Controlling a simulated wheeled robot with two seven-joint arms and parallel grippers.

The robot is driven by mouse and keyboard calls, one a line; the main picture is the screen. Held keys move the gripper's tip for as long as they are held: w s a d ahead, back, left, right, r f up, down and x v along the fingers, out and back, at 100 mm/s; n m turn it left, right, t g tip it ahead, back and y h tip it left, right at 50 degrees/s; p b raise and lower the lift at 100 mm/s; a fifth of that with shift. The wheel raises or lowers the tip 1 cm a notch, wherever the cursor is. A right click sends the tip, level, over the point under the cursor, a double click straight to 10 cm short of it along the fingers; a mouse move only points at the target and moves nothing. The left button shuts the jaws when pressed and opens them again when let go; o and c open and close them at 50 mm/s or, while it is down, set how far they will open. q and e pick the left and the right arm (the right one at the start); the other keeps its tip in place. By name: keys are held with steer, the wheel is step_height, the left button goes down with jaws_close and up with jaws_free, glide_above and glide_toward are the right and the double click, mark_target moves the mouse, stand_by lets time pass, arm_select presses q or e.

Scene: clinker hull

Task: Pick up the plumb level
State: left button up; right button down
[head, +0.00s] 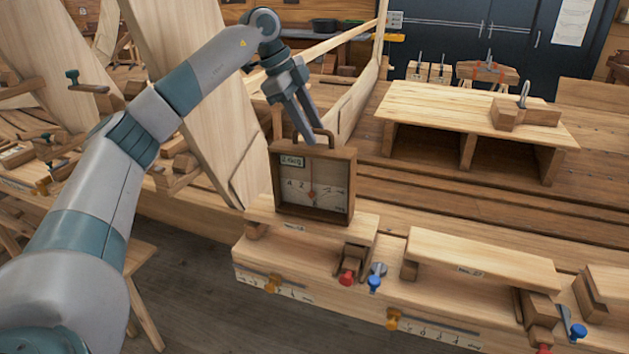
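The plumb level (345,195) is an upright wooden box with a brown handle on top. Its front has a pale dial with a red marker and a small display. It stands on a light wooden block (363,226) at the near edge of the bench. My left gripper (309,138) points down from above, its fingertips at the left part of the handle. The fingers overlap the handle in this view, so I cannot tell whether they grip it or are only beside it. My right gripper is not in view.
A second wooden block (480,262) with red and blue knobs lies to the right on the bench. A low wooden shelf (450,110) with a small clamp block (525,115) stands behind. Tall planks (190,70) rise behind my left arm.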

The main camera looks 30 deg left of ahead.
arm_select(q)
steer(key=shift+x, duration=0.75)
steer(key=shift+c, duration=0.3)
jaws_close()
steer(key=shift+s, duration=0.15)
steer(key=shift+f, duration=0.15)
stand_by(0.6)
